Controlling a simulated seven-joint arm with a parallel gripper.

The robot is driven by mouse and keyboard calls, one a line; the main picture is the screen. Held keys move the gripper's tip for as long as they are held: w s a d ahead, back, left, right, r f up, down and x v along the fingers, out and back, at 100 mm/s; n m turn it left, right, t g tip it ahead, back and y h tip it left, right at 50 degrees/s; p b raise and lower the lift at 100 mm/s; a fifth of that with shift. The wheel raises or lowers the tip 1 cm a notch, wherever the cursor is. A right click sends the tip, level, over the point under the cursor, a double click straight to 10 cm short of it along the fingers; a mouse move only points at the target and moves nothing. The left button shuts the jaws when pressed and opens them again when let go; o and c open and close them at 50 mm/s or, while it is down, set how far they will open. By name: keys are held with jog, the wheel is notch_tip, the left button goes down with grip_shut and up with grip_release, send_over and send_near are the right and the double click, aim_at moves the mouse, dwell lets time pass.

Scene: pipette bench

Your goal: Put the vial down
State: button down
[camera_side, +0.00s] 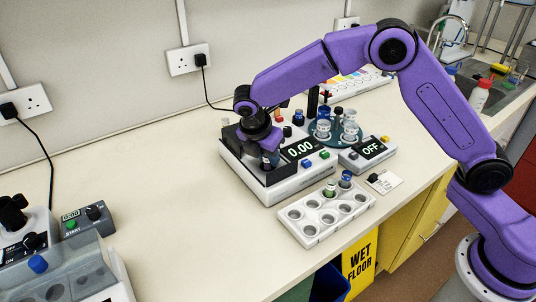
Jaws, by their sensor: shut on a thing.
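My gripper (268,152) points down over the weighing area of the white balance (284,190), at the left of its display. It is shut on a vial (270,160), of which only a small bluish part shows between the fingers.
A white rack (311,231) in front of the balance holds a few vials and has several empty holes. A round teal stand (312,128) with vials and a box reading OFF (371,149) stand right. A grey machine (85,262) is at lower left. The bench's left middle is clear.

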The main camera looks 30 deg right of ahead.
jog(key=shift+f, duration=0.45)
jog(key=shift+s+f, duration=0.1)
jog(key=shift+f, duration=0.2)
jog(key=c, duration=0.9)
grip_release()
jog(key=shift+d, duration=0.1)
jog(key=shift+r, duration=0.5)
jog(key=shift+v, duration=6.25)
